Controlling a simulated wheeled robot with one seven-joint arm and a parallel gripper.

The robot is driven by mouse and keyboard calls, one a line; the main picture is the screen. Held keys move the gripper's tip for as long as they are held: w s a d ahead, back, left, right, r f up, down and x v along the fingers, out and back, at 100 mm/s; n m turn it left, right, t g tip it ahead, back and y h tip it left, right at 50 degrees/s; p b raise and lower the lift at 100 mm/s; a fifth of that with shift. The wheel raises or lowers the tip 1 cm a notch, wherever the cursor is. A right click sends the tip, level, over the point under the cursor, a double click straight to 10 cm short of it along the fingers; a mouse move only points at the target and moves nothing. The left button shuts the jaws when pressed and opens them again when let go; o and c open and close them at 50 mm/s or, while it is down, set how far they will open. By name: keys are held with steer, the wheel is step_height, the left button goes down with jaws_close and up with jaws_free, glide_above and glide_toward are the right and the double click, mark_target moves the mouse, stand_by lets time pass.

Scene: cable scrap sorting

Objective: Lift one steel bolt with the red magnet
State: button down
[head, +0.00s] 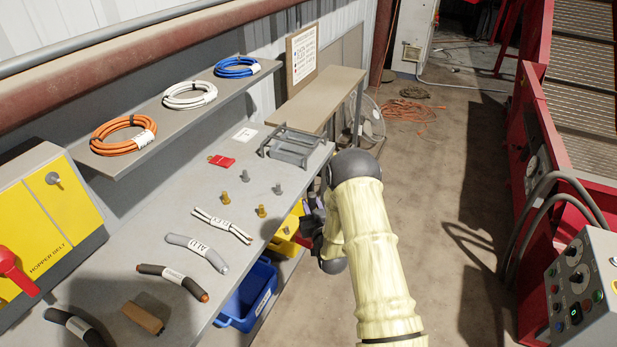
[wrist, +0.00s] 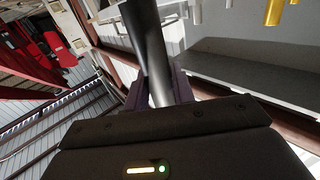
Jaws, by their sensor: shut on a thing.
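Two grey steel bolts, one (head: 278,189) nearer my arm and one (head: 245,176) further left, stand on the grey workbench (head: 165,215). Brass-coloured bolts (head: 225,198) stand close by, another (head: 261,211) in front. A small flat red piece (head: 221,160) lies behind them; I cannot tell whether it is the red magnet. My gripper (head: 312,222) is beside the bench's right edge, partly hidden by my arm. In the wrist view it (wrist: 160,95) is shut on a dark grey rod (wrist: 148,40). No bolt shows on the rod.
Labelled cable pieces (head: 197,250) lie along the bench front. A blue bin (head: 248,298) and a yellow bin (head: 285,228) sit below the right edge. A shelf (head: 180,115) with cable coils overhangs the back.

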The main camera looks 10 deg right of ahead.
steer(key=s+f+h, duration=0.1)
steer(key=s+f, duration=0.7)
steer(key=f, duration=0.1)
steer(key=shift+s+d+m, duration=0.15)
steer(key=shift+s+m, duration=0.15)
steer(key=shift+m, duration=0.1)
